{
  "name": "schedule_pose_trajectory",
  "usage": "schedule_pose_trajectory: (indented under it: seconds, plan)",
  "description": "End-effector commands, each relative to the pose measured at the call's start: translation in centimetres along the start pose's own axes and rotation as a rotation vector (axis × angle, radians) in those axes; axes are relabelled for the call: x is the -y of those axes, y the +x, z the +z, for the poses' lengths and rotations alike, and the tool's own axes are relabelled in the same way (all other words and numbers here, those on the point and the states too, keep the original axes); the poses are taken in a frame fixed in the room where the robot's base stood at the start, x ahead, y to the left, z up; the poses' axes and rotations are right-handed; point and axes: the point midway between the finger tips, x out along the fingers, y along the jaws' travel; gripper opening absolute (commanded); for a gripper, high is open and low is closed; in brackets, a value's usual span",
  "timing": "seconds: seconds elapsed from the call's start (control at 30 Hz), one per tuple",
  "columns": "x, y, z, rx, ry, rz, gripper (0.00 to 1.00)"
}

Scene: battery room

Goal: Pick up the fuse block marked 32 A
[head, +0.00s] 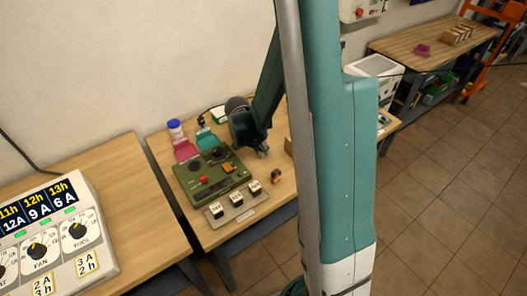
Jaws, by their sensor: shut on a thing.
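My gripper (264,152) hangs above the right part of the middle table, to the right of a green panel. It is small and dark here. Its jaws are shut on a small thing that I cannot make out. Three white-faced blocks stand in a row on a grey stand in front of the panel: a left one (216,209), a middle one (236,198) and a right one (254,186). Their markings are too small to read, so I cannot tell which is 32 A. A small dark and orange object (276,177) sits on the table below my gripper.
A device with dials (50,245) is at left. My arm hides the table's right side.

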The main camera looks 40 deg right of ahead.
Motion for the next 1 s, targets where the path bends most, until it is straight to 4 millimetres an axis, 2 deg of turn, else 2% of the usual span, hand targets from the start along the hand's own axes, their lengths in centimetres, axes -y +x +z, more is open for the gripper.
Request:
schedule_pose_trajectory:
  seconds: [0.27, 0.47, 1.0]
  plan:
    - [0.0, -0.2, -0.1, 0.0, 0.0, 0.0, 0.05]
    - [0.0, -1.3, -0.5, 0.0, 0.0, 0.0, 0.05]
    - [-0.1, -7.2, -3.0, 0.0, 0.0, 0.0, 0.05]
